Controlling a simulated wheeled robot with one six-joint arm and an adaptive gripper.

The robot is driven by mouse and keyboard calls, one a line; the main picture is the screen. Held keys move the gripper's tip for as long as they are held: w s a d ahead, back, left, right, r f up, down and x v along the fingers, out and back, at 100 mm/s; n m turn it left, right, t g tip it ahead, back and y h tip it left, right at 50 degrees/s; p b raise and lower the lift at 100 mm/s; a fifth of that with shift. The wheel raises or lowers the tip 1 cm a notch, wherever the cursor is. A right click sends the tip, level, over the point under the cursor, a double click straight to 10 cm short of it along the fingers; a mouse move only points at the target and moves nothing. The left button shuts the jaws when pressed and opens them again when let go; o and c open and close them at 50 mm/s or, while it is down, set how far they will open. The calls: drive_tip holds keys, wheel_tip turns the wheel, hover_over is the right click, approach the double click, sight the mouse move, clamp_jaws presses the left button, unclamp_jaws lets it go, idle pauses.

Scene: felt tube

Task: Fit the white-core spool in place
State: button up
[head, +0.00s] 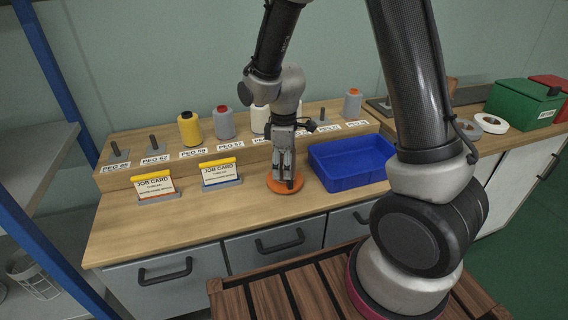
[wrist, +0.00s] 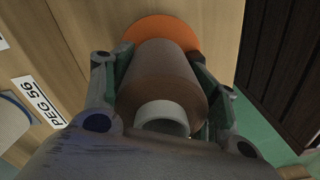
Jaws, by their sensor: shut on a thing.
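In the wrist view, my gripper (wrist: 160,95) is shut around a brownish-grey spool (wrist: 157,78) with a white core tube (wrist: 162,118) facing the camera. The spool's far end is at an orange disc (wrist: 165,30); I cannot tell whether they touch. In the head view, the orange disc (head: 276,186) lies on the bench top, left of the blue bin. My gripper (head: 284,172) points down over it and largely hides the spool. Two job cards (head: 155,186) (head: 221,173) stand to the left; their small print is hard to read.
A raised shelf carries two bare pegs (head: 117,151) (head: 154,145) at left, a yellow spool (head: 189,128), a grey spool (head: 224,124), a white spool (head: 259,118) partly behind my arm and another grey spool (head: 351,105). An empty blue bin (head: 348,183) stands right of my gripper.

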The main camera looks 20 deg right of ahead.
drive_tip(key=shift+s+f, duration=0.1)
drive_tip(key=shift+f, duration=0.25)
drive_tip(key=shift+c, duration=0.2)
drive_tip(key=shift+c, duration=0.5)
drive_tip(key=o, duration=1.8)
drive_tip(key=shift+w, duration=0.2)
drive_tip(key=shift+c, duration=0.2)
wheel_tip(320, 180, up, 12)
